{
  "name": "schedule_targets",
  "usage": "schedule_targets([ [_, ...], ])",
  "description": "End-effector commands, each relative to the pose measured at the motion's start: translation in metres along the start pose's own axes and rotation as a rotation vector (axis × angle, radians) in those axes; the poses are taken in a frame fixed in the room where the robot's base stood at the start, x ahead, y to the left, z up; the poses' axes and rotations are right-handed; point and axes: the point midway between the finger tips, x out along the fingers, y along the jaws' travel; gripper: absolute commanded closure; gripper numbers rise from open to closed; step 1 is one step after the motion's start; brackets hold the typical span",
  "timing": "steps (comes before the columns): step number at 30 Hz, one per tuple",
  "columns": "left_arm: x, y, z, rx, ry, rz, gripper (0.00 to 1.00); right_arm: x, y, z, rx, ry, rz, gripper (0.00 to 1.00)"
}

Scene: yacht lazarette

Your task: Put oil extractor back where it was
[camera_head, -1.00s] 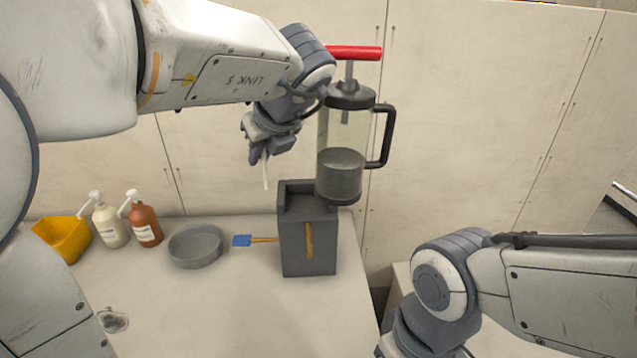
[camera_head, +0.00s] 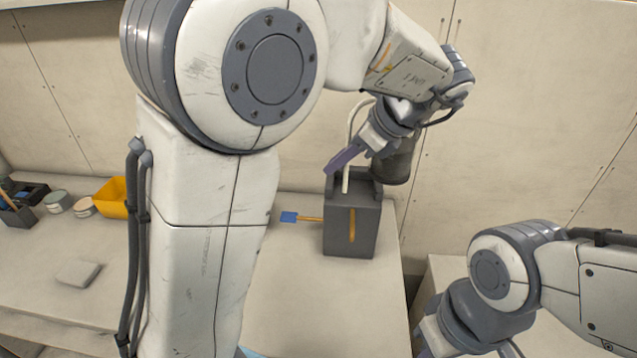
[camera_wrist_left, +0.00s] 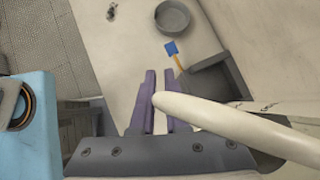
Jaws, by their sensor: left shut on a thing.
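The oil extractor (camera_head: 397,167) is mostly hidden behind my left wrist in the head view. Only its dark lower part shows, just behind and right of the dark grey open-topped box (camera_head: 362,240). A pale hose (camera_head: 352,122), which looks like the extractor's, loops up beside the wrist and down to the box's top. My left gripper (camera_head: 340,162), with purple fingers, is over the box, shut on this hose. In the left wrist view, the hose (camera_wrist_left: 225,122) comes in from the right and reaches between the fingers (camera_wrist_left: 158,100). My right gripper is out of view.
A blue-bladed tool (camera_head: 290,217) with an orange handle lies left of the box, and a round grey pan (camera_wrist_left: 173,18) stands nearby. A yellow scoop (camera_head: 112,198) and several small containers are farther left. A panelled wall (camera_head: 520,120) stands close behind.

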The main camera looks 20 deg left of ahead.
Motion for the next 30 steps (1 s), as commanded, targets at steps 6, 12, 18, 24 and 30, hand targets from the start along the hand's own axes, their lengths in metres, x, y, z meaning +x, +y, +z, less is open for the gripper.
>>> schedule_targets([
  [6, 0.049, -0.004, 0.021, -0.001, -0.001, -0.001, 1.0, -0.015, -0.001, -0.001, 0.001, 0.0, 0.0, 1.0],
  [12, 0.082, -0.006, 0.033, -0.001, 0.0, -0.004, 1.0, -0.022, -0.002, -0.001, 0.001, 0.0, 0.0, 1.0],
  [18, 0.095, -0.006, 0.033, 0.0, 0.001, -0.004, 1.0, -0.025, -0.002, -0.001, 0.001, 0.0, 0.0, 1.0],
  [24, 0.116, -0.004, 0.016, 0.003, 0.0, -0.003, 1.0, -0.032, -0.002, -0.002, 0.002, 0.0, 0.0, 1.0],
  [30, 0.123, -0.004, 0.01, -0.002, 0.002, -0.006, 1.0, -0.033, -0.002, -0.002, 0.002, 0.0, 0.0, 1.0],
])
